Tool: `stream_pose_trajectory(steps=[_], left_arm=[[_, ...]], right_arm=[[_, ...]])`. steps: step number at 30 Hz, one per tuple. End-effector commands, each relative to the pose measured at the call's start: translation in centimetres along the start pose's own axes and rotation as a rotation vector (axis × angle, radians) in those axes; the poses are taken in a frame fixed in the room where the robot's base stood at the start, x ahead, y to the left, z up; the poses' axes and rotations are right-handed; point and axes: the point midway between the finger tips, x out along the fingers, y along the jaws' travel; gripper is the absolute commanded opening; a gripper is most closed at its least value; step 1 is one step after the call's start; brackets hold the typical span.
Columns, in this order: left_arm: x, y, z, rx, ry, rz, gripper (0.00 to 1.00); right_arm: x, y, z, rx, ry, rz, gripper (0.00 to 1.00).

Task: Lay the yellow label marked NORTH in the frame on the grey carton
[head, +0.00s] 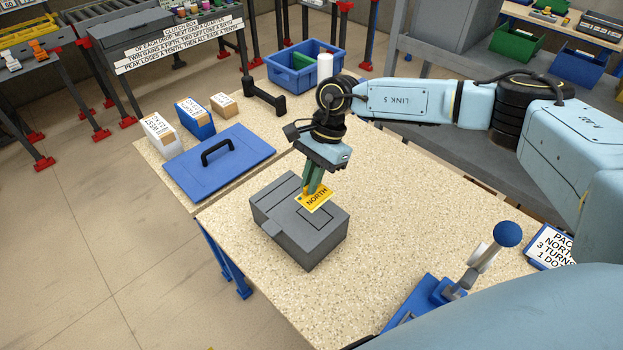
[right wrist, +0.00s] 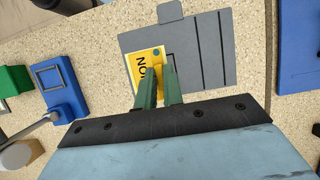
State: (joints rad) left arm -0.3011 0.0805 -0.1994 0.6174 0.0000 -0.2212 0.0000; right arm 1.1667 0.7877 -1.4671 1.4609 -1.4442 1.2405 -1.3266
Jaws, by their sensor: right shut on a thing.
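The yellow label (head: 318,202) marked NORTH is in my right gripper (head: 308,190), over the top of the grey carton (head: 279,213). In the right wrist view, the green fingers of the gripper (right wrist: 159,88) are shut on the edge of the label (right wrist: 144,66). The carton (right wrist: 206,66) lies beneath. A thin dark frame outline (head: 320,219) shows on the carton top, partly covered by the label. I cannot tell whether the label touches the carton. My left gripper is not in view.
A blue panel with a black handle (head: 243,167) lies left of the carton. Several small labelled boxes stand behind it, including a blue one (head: 196,121). A blue tray (head: 285,80) is at the back. A blue-knobbed lever device (head: 432,293) stands front right. Tabletop right of the carton is clear.

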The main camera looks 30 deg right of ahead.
Motion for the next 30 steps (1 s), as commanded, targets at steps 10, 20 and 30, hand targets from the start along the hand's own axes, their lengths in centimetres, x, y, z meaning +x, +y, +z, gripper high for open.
stream_pose_trajectory(steps=[10,20,30], left_arm=[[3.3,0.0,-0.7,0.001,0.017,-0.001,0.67],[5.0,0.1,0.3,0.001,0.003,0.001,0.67],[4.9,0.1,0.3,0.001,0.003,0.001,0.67]], right_arm=[[3.4,0.0,-1.4,0.001,-0.001,0.001,0.0],[5.1,0.0,-2.1,0.001,-0.001,0.0,0.0],[5.1,0.0,-2.1,0.001,-0.001,0.0,0.0]])
